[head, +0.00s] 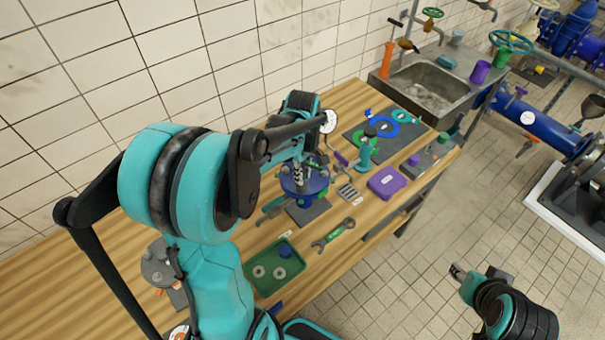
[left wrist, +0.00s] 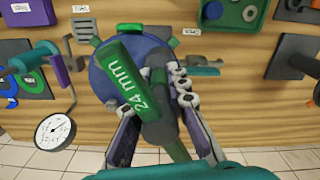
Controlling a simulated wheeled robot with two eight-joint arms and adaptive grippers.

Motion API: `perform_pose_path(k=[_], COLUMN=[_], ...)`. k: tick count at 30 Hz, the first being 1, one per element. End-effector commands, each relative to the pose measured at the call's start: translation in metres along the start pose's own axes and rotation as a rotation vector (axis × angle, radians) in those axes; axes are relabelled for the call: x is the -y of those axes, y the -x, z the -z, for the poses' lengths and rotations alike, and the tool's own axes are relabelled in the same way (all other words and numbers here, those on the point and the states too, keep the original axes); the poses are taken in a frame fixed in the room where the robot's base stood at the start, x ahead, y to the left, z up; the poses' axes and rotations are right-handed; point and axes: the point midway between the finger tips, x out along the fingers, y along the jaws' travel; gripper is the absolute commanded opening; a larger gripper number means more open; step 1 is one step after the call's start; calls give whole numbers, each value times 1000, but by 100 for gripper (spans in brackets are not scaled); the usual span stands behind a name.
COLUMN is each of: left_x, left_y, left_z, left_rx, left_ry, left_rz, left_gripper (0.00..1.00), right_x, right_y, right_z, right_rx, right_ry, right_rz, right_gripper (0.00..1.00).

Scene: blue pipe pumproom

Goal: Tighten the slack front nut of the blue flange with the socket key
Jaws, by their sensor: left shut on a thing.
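The blue flange (head: 312,190) stands on the workbench on a dark plate in the head view. Its round blue top (left wrist: 105,62) shows behind the key in the left wrist view. My left gripper (left wrist: 150,97) is shut on the socket key (left wrist: 128,78), which has a green part marked "24 mm" and a grey shaft. In the head view my left gripper (head: 298,170) is over the flange, partly hidden by my arm. The front nut and the key's socket end cannot be made out. My right gripper (head: 458,271) is out over the floor; its jaw state is unclear.
A green tray (head: 255,283) with round parts and a wrench (head: 334,233) lie in front of the flange. A purple box (head: 387,182), a dark mat (head: 358,140) with rings and a dial gauge (left wrist: 53,132) are close by. A sink (head: 425,88) adjoins the bench.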

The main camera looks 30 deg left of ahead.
Motion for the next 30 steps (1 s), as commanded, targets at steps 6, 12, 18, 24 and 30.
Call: perform_pose_path(k=[6,12,18,24,30], left_x=[-1,-1,-1,0,0], left_y=[5,7,14,25,35], left_z=[0,0,0,0,0], left_rx=[-1,0,0,0,0], left_ry=[-1,-1,-1,-1,-1], left_rz=[-2,-2,-2,-1,-1], left_gripper=[0,0,0,0,0], right_x=[0,0,0,0,0], right_y=[2,3,8,14,20], right_z=[2,2,5,10,14], right_rx=[0,0,0,0,0], right_ry=[0,0,0,0,0], right_rz=[0,0,0,0,0], right_gripper=[40,40,40,40,40])
